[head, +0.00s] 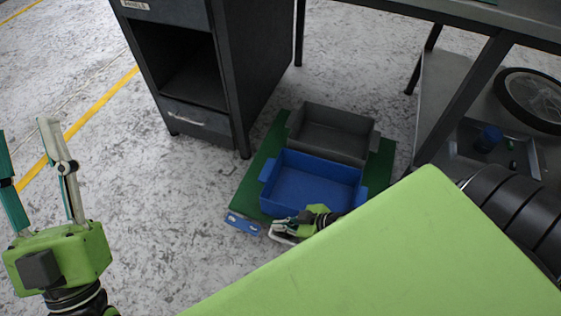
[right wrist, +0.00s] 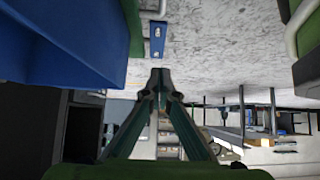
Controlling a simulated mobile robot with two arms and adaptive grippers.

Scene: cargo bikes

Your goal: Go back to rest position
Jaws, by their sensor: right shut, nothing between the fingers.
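My left gripper (head: 24,130) stands at the left of the head view, its two fingers pointing up and spread apart with nothing between them. My right gripper (head: 275,230) is low in the head view, just in front of the blue bin. In the right wrist view its fingers (right wrist: 160,76) meet at the tips, shut with nothing between them. A large green part hides much of the right arm in the head view. The blue bin (head: 312,186) looks empty and also shows at the upper left of the right wrist view (right wrist: 70,40).
A grey bin (head: 333,128) sits behind the blue bin on a green platform (head: 250,190). A dark cabinet (head: 240,90) stands behind at left. A table leg (head: 465,95) and a shelf with a wheel (head: 530,98) are at right. The floor left of the platform is clear.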

